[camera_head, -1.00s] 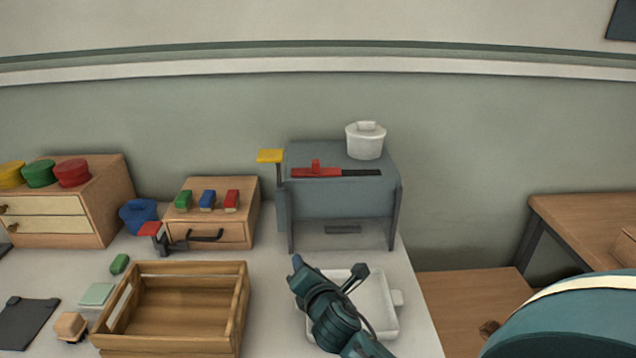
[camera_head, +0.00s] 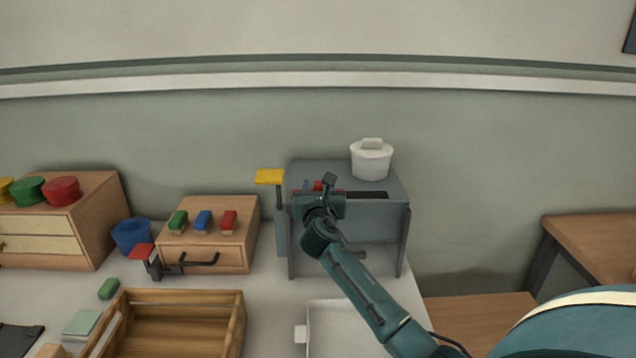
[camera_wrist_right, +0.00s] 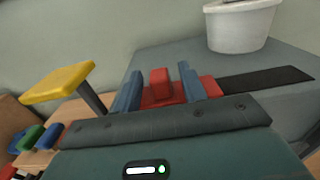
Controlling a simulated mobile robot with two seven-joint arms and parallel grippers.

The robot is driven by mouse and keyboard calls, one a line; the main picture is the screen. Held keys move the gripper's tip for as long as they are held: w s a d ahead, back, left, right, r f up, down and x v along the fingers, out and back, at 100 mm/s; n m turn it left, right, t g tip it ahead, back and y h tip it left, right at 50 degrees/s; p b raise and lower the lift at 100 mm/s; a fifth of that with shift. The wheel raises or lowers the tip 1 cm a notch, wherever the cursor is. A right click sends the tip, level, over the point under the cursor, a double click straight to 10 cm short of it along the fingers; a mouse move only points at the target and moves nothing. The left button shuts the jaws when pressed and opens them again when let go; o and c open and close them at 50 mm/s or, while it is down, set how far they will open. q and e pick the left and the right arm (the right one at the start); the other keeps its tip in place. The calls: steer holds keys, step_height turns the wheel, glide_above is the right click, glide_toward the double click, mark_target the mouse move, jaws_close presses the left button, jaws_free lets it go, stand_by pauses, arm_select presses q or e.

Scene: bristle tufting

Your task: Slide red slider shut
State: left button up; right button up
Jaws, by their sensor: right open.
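The red slider (camera_wrist_right: 160,84) sits on top of the grey machine (camera_head: 384,222), with a raised red knob on a flat red strip. A dark slot (camera_wrist_right: 268,79) shows to the right of the strip. My right gripper (camera_wrist_right: 156,86) is open, with one blue finger on each side of the red knob, and a gap shows beside the knob. In the head view my right gripper (camera_head: 318,186) covers most of the slider, and only bits of red show. My left gripper is in neither current view.
A white lidded pot (camera_head: 371,160) stands on the machine, behind the slot. A yellow plate on a post (camera_head: 270,177) stands at the machine's left. A small drawer box (camera_head: 207,233) with three coloured blocks is further left. A wooden crate (camera_head: 172,312) and white tray (camera_head: 340,320) are in front.

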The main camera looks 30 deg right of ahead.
mark_target(318, 182)
steer(key=shift+x, duration=1.55)
steer(key=shift+c, duration=0.5)
jaws_close()
